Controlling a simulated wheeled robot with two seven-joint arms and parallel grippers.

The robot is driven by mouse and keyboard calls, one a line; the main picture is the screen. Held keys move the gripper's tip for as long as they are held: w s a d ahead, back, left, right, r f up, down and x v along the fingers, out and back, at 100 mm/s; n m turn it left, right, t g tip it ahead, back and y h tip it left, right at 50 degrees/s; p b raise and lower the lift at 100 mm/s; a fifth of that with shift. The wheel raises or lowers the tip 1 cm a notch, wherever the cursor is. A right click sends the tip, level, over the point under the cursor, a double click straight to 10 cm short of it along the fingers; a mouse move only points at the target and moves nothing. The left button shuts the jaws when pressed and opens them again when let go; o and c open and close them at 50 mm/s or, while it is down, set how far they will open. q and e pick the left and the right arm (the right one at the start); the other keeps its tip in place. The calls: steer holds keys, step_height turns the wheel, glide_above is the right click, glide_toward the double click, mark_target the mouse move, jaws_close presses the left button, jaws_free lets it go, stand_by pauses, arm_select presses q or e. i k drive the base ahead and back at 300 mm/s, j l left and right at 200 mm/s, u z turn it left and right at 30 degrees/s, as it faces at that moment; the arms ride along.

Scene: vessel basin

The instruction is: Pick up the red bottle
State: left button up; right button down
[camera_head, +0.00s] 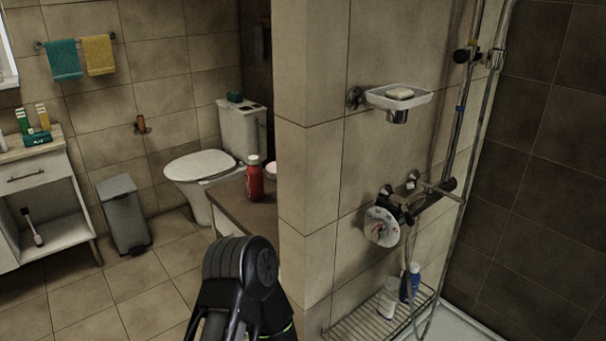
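The red bottle (255,181) with a white cap stands upright on a brown countertop (229,203), close to the tiled wall corner. A black arm link of mine comes up from the bottom of the picture, below and in front of the counter, apart from the bottle. Neither of my grippers' fingertips can be seen in the head view. Part of the counter is hidden behind the wall and behind my arm.
A pale pink round item (271,169) sits beside the bottle, partly hidden by the tiled wall (305,200). A toilet (201,166) stands behind the counter. A bin (123,213) and a white cabinet (45,200) are at left. A wire rack (375,317) holds bottles at lower right.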

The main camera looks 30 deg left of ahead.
mark_target(254, 172)
steer(key=j+z, duration=0.2)
steer(key=j, duration=0.35)
steer(key=k+j+z, duration=0.2)
steer(key=j, duration=0.3)
steer(key=j+z, duration=0.2)
steer(key=j, duration=0.35)
steer(key=k+j+z, duration=0.2)
steer(key=j, duration=0.3)
steer(key=k+j, duration=0.1)
steer(key=j, duration=0.8)
steer(key=k, duration=0.05)
